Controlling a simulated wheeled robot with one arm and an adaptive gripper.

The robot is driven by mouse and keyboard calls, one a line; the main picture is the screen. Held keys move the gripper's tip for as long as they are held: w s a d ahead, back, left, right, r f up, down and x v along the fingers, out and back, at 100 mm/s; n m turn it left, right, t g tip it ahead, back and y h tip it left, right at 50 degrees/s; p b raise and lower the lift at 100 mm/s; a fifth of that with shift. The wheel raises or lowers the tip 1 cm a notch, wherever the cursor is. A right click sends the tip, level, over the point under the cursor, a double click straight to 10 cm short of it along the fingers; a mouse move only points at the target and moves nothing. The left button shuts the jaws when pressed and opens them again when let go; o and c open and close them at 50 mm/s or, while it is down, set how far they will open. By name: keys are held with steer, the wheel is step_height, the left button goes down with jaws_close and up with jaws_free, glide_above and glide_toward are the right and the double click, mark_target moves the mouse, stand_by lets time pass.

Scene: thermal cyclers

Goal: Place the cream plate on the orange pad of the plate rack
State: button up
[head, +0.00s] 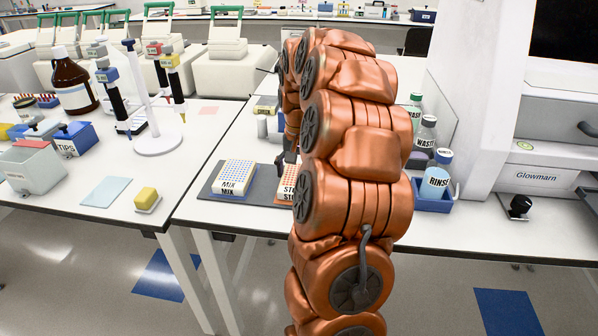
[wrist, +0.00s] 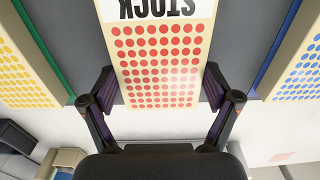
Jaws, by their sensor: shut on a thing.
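The cream plate (wrist: 163,62) with red dots and a STOCK label lies between the two fingers of my gripper (wrist: 160,88) in the wrist view. The gripper is shut on its sides. In the head view the plate (head: 287,182) shows only in part, left of my copper arm, over the dark grey plate rack (head: 213,187). A strip of the orange pad (head: 284,202) shows at its near edge. My arm hides the rest of the plate and pad. I cannot tell whether the plate rests fully on the pad.
A MIX plate with blue dots (head: 236,177) stands on a blue pad, left of the held plate. A plate with yellow dots (wrist: 22,62) stands by a green pad in the wrist view. A blue bottle caddy (head: 432,203) is right of my arm.

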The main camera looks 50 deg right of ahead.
steer(key=shift+f, duration=0.15)
steer(key=o, duration=1)
steer(key=shift+c, duration=0.2)
step_height(320, 180, up, 12)
steer(key=b, duration=0.1)
steer(key=shift+r+b, duration=0.2)
steer(key=shift+b, duration=0.1)
steer(key=s+a+f+n, duration=0.2)
steer(key=s+a+n, duration=0.1)
steer(key=a, duration=0.8)
steer(key=s+a+f+n, duration=0.2)
steer(key=s+a+n, duration=0.1)
steer(key=a, duration=0.8)
steer(key=s+a+f+n, duration=0.1)
steer(key=s+a+f, duration=0.2)
steer(key=s, duration=0.3)
steer(key=s+a+f+n+g, duration=0.1)
steer(key=s+a+f+n, duration=0.1)
steer(key=s, duration=0.4)
steer(key=s+a+f+n, duration=0.2)
steer(key=s+a+f, duration=0.2)
steer(key=s+a, duration=0.1)
steer(key=shift+s+a+g, duration=0.25)
steer(key=shift+s+g, duration=0.15)
